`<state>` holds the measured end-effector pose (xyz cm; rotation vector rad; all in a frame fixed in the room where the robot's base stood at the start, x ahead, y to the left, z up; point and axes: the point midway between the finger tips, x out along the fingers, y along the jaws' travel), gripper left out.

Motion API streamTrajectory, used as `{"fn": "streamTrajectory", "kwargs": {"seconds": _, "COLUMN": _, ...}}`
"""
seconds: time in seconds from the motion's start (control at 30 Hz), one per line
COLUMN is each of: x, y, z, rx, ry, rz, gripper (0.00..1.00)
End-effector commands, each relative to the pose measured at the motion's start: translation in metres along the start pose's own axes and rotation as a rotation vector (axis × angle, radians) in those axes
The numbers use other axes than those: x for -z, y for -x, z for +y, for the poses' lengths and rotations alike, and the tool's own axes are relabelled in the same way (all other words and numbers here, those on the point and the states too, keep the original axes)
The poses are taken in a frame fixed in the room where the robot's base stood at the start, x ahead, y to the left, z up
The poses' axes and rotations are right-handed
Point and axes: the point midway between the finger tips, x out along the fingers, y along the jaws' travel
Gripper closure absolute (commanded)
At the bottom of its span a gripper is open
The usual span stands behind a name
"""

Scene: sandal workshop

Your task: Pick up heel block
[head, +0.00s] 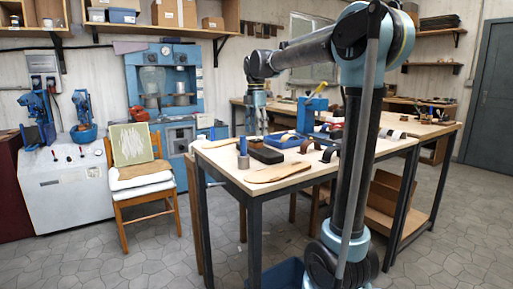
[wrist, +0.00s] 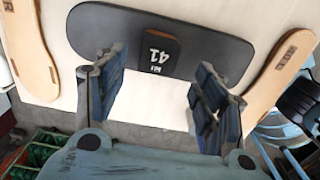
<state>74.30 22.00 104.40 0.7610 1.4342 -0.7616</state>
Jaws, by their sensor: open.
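A dark heel block (wrist: 158,50) marked 41 shows at the top middle of the wrist view. It lies on or against a long dark sole (wrist: 215,38) on the pale table. My gripper (wrist: 158,70) is open and empty, with a blue-grey finger on either side of the block's near side. Whether the fingers reach down to the block's height I cannot tell. I cannot make out the heel block there.
Tan soles lie left (wrist: 28,50) and right (wrist: 280,68) of the dark sole in the wrist view. In the head view a black box (head: 266,155), a blue tray (head: 285,140) and a tan sole (head: 278,173) crowd the tabletop. A chair (head: 140,190) stands to the left.

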Motion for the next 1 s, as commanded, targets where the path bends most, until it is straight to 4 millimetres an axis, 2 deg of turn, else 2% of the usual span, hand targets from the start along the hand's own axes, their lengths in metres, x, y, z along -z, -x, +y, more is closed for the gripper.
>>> {"fn": "streamTrajectory", "kwargs": {"seconds": 0.13, "x": -0.003, "y": -0.011, "z": 0.001, "rx": 0.000, "ry": -0.001, "rz": 0.000, "gripper": 0.37}}
{"fn": "streamTrajectory", "kwargs": {"seconds": 0.4, "x": -0.007, "y": -0.046, "z": 0.003, "rx": 0.000, "ry": 0.000, "rz": 0.000, "gripper": 0.37}}
{"fn": "streamTrajectory", "kwargs": {"seconds": 0.73, "x": -0.007, "y": -0.052, "z": 0.003, "rx": 0.000, "ry": 0.000, "rz": 0.000, "gripper": 0.37}}
{"fn": "streamTrajectory", "kwargs": {"seconds": 0.77, "x": -0.007, "y": -0.052, "z": 0.003, "rx": 0.000, "ry": 0.000, "rz": 0.000, "gripper": 0.39}}
{"fn": "streamTrajectory", "kwargs": {"seconds": 0.97, "x": -0.007, "y": -0.052, "z": 0.003, "rx": 0.000, "ry": 0.000, "rz": 0.000, "gripper": 0.84}}
{"fn": "streamTrajectory", "kwargs": {"seconds": 1.0, "x": -0.007, "y": -0.052, "z": 0.003, "rx": 0.000, "ry": 0.000, "rz": 0.000, "gripper": 0.84}}
